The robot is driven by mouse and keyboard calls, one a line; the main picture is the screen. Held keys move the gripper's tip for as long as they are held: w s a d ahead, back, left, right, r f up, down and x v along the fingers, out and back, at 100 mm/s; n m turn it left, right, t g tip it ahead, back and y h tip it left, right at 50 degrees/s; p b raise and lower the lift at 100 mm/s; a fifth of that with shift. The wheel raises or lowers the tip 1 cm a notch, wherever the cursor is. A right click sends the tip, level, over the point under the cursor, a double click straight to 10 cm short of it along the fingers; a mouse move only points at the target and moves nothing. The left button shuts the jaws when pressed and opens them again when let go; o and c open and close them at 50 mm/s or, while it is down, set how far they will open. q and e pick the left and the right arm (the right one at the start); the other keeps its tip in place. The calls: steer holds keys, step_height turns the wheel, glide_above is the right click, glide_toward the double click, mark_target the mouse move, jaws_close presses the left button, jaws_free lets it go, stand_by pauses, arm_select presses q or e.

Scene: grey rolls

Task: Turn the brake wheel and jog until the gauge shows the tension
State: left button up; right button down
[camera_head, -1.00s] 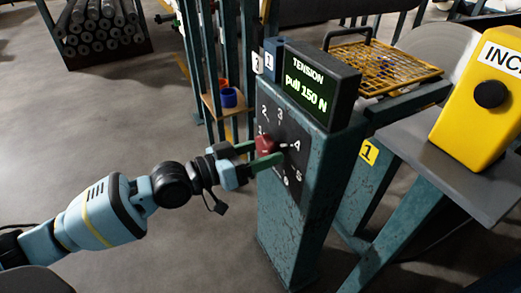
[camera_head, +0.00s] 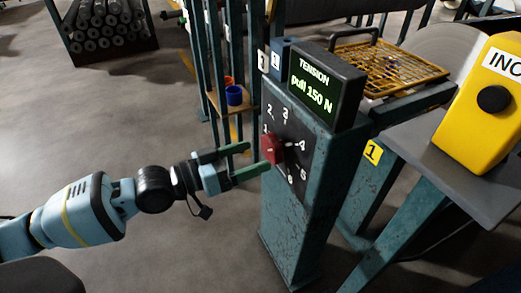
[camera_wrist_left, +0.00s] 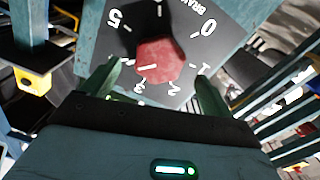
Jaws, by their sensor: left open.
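The red brake wheel (camera_head: 273,149) sits on a dark numbered dial plate on the teal post; it also shows in the left wrist view (camera_wrist_left: 167,60). Its white mark points roughly toward the 4 side of the dial. The gauge (camera_head: 326,84) on top of the post reads "TENSION pull 150 N". My left gripper (camera_head: 257,156) is open and empty, just left of the wheel. In the left wrist view its green fingers (camera_wrist_left: 158,78) stand apart on either side below the wheel. A yellow box (camera_head: 481,106) with a black button and a partly cut-off "INC" label is at the right.
The teal post (camera_head: 293,235) stands on open grey floor. A yellow mesh tray (camera_head: 390,66) lies behind the gauge. A grey shelf (camera_head: 462,165) carries the yellow box. A rack of rolls (camera_head: 104,30) is at the back left. Blue and orange cups stand behind the post.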

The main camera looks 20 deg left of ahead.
arm_select(q)
steer(key=v, duration=0.3)
steer(key=shift+s, duration=0.15)
arm_select(e)
steer(key=shift+r, duration=0.3)
steer(key=shift+w, duration=0.35)
arm_select(q)
steer(key=shift+r, duration=0.1)
